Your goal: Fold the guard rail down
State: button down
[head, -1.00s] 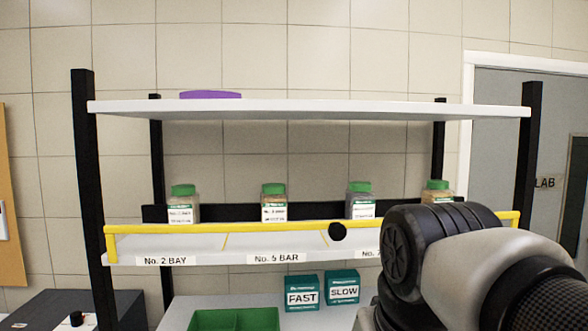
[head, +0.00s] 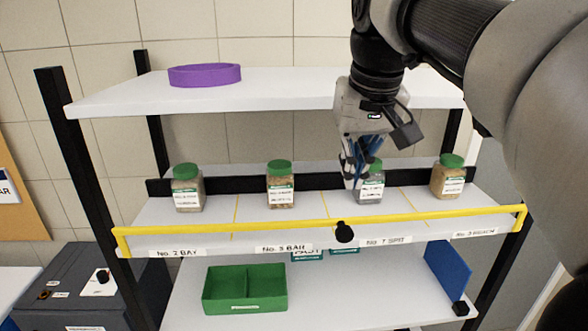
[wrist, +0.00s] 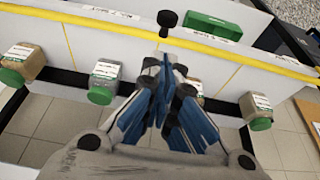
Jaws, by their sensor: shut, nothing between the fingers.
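The yellow guard rail (head: 230,225) stands raised along the front edge of the middle shelf (head: 215,215). A round black knob (head: 344,231) sits near its middle. In the wrist view the rail (wrist: 250,63) crosses the upper part, with the knob (wrist: 166,20) beyond my fingertips. My gripper (head: 354,183) points down over the middle shelf, behind the rail and a little above the knob in the picture. Its blue-and-black fingers (wrist: 168,68) are together and empty. They appear apart from the rail and partly cover one jar.
Several green-lidded jars (head: 280,184) stand on the middle shelf behind the rail. The top shelf (head: 300,92) holds a purple ring-shaped object (head: 205,75). Below are a green divided tray (head: 245,306), a blue panel (head: 448,276) and teal boxes. Black posts (head: 80,170) flank the shelves.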

aim_at(342, 221)
jog(key=shift+s, duration=0.15)
jog(key=shift+f, duration=0.1)
jog(key=x, duration=1)
jog(key=shift+b, duration=0.4)
jog(key=shift+b, duration=0.4)
